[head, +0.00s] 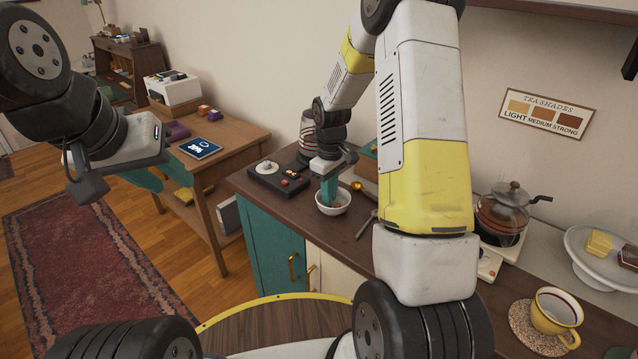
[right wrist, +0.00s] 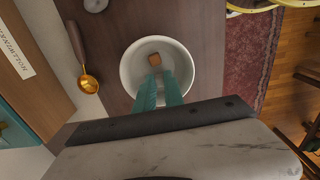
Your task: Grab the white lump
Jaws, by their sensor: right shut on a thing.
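A white bowl (head: 345,203) stands on the dark brown counter. It also shows in the right wrist view (right wrist: 128,72). A small brown lump (right wrist: 154,59) lies in it, just beyond my right fingertips. My right gripper (head: 328,203) points down with its teal fingers inside the bowl; they show in the right wrist view (right wrist: 160,74) too. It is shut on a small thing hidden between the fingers. I cannot make out a white lump in either view. My left gripper (head: 145,180) hangs off to the left, near the wooden side table; its jaw opening does not show clearly.
A gold spoon (right wrist: 88,84) lies left of the bowl in the right wrist view. A black tray (head: 276,180) stands left of the bowl. A glass teapot (head: 505,205), a yellow cup (head: 553,315) and a cake stand (head: 590,268) stand to the right on the counter.

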